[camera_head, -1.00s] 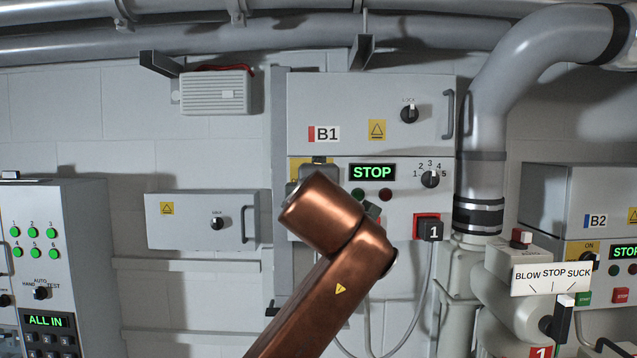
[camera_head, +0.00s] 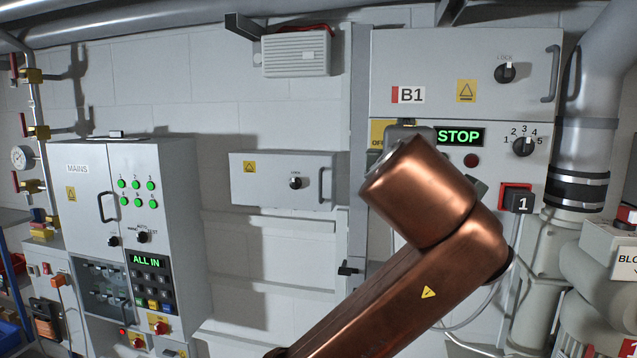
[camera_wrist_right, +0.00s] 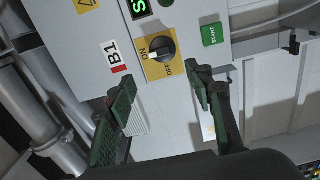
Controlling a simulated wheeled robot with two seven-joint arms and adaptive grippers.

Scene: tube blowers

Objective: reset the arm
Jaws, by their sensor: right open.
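My copper-coloured arm (camera_head: 400,285) rises from the bottom of the head view and crosses in front of the B1 control box (camera_head: 405,75). Its gripper is mostly hidden behind the arm there. In the right wrist view my right gripper (camera_wrist_right: 161,86) is open and empty, its two green-padded fingers spread. A black rotary knob (camera_wrist_right: 160,48) on a yellow ON/OFF plate sits just beyond the fingertips, between their lines and apart from them. The knob's light mark is on the ON side. My left gripper is in neither view.
The B1 display (camera_head: 460,137) reads STOP. A black plug-like block marked 1 (camera_head: 519,201) is at the box's lower right. A small grey wall box (camera_head: 268,180) and the MAINS cabinet (camera_head: 172,200) stand to the left. A thick pipe (camera_head: 590,130) runs at the right.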

